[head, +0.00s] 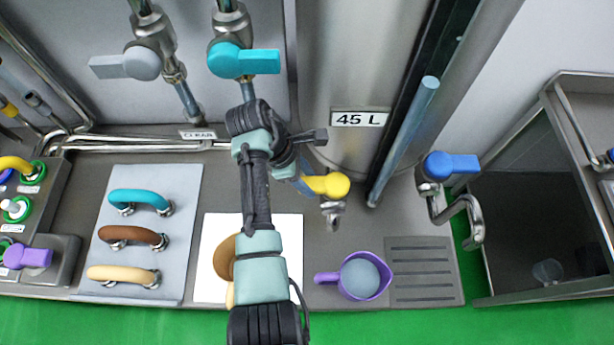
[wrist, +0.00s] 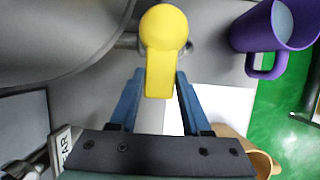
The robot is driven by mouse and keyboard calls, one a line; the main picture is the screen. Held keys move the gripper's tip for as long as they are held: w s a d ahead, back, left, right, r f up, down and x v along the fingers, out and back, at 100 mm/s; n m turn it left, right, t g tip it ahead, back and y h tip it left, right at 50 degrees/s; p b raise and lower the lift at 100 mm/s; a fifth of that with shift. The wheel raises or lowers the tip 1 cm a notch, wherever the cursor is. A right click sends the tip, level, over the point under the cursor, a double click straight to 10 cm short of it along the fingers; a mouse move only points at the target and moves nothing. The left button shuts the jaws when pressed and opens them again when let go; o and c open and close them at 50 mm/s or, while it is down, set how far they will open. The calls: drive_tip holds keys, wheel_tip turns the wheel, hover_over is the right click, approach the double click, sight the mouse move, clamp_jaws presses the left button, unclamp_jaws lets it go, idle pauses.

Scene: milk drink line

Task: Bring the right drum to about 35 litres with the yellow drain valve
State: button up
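The right drum (head: 350,60) is a tall steel cylinder with a "45 L" label (head: 359,119). A pale blue sloping tube (head: 403,140) stands at its right; I cannot read a level on it. The yellow drain valve (head: 328,185) sits low at the drum's front, above a small spout (head: 333,212). My gripper (head: 304,186) reaches the valve from the left. In the wrist view, the blue fingers of my gripper (wrist: 160,82) are open, one on each side of the yellow handle (wrist: 160,70), with small gaps visible.
A purple jug (head: 341,283), grey-blue inside, stands below and right of the spout, beside a slotted drain plate (head: 420,270). A blue-handled tap (head: 450,165) and sink are at right. Teal (head: 243,61) and grey (head: 124,64) valves are above left. Coloured handles line the left counter.

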clamp_jaws()
drive_tip(key=shift+r, duration=0.1)
idle(0.9)
